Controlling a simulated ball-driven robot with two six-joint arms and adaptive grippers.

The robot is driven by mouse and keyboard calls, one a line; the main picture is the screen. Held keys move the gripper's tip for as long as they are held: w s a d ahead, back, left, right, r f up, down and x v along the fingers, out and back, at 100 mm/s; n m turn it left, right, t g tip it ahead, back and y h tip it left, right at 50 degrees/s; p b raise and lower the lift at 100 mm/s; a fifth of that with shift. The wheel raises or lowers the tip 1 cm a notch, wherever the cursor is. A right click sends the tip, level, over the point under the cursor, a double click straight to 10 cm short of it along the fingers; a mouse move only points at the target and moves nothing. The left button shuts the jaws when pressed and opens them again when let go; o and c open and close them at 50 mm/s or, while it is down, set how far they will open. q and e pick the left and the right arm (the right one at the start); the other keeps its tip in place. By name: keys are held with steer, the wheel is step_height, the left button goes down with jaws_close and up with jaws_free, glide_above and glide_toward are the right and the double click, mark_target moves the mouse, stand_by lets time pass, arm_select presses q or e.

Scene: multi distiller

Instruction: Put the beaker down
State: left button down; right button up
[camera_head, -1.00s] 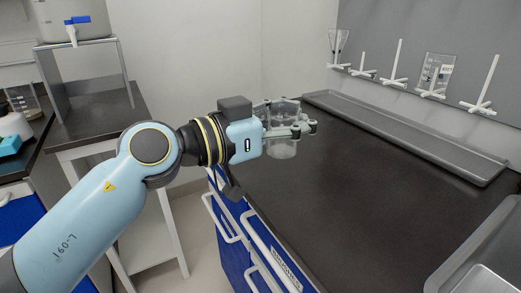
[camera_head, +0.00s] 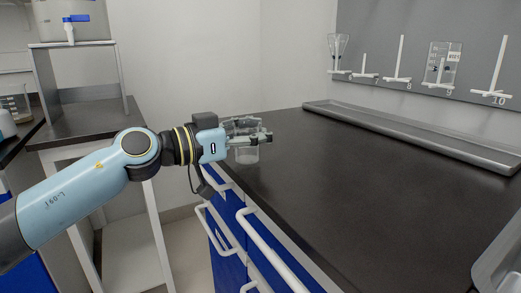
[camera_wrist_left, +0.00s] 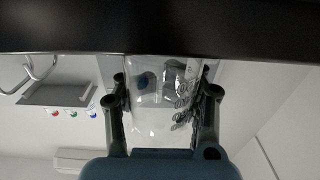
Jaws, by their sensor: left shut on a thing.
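A clear glass beaker (camera_head: 246,156) is upright in my left gripper (camera_head: 262,138), whose fingers are shut around its sides. It is at the far left end of the dark bench top (camera_head: 350,190). The dark bench surface fills the top of that view, against the beaker's end. I cannot tell whether the beaker's base touches the bench. My right gripper is not in view.
A long grey tray (camera_head: 420,137) runs along the back wall, below a rack of white pegs with another beaker (camera_head: 441,64) on it. A metal sink edge (camera_head: 499,262) is at the lower right. The bench middle is clear. Blue drawers (camera_head: 228,262) with white handles are below.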

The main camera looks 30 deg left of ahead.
arm_select(q)
steer(key=shift+f, duration=0.45)
steer(key=c, duration=0.8)
jaws_free()
steer(key=shift+c, duration=0.2)
